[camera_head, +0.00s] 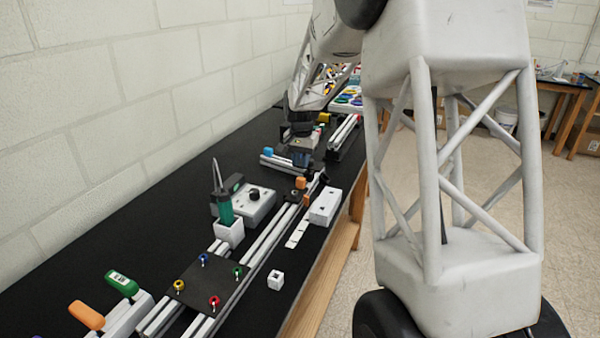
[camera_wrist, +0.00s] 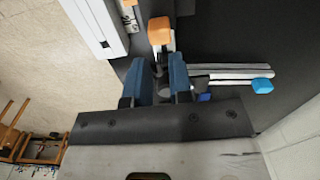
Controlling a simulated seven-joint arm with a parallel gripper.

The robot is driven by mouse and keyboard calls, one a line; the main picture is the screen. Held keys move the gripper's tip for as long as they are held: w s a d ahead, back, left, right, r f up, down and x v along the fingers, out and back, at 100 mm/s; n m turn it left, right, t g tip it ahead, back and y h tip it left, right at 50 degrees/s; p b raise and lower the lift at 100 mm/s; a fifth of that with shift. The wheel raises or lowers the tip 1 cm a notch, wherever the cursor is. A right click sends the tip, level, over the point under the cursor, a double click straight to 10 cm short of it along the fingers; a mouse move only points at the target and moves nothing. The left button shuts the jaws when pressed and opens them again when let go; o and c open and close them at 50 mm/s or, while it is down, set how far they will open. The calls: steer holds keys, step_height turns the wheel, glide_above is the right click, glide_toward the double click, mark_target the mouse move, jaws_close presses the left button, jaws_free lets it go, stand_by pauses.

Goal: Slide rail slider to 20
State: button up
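An orange knob (camera_wrist: 160,35) on a dark stem shows just beyond my fingertips in the wrist view. In the head view the orange knob (camera_head: 300,183) stands on a long grey extrusion rail (camera_head: 262,248), and I take it for the rail slider. A white marked strip (camera_head: 297,236) lies beside the rail; its numbers are too small to read. My gripper (camera_wrist: 158,66) has two blue fingers apart, with a dark part visible between them. I cannot tell if they touch it. In the head view my gripper (camera_head: 300,158) is just beyond the orange knob.
A grey bar with a blue knob (camera_head: 268,151) lies close to my gripper. A white block (camera_head: 325,206), a grey box with a black dial (camera_head: 256,203) and a green-handled tool (camera_head: 222,203) are around the rail. Dark table (camera_head: 130,215) is bare towards the wall.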

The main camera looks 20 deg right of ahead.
steer(key=shift+s, duration=0.15)
steer(key=shift+c, duration=1.1)
steer(key=shift+s+a+r+n, duration=0.15)
steer(key=shift+n, duration=0.35)
jaws_close()
steer(key=s+a+r+n+t, duration=0.1)
steer(key=s+n+t, duration=0.6)
steer(key=n, duration=0.8)
steer(key=shift+s+a+h, duration=0.4)
steer(key=shift+s+a, duration=0.15)
steer(key=shift+s, duration=0.05)
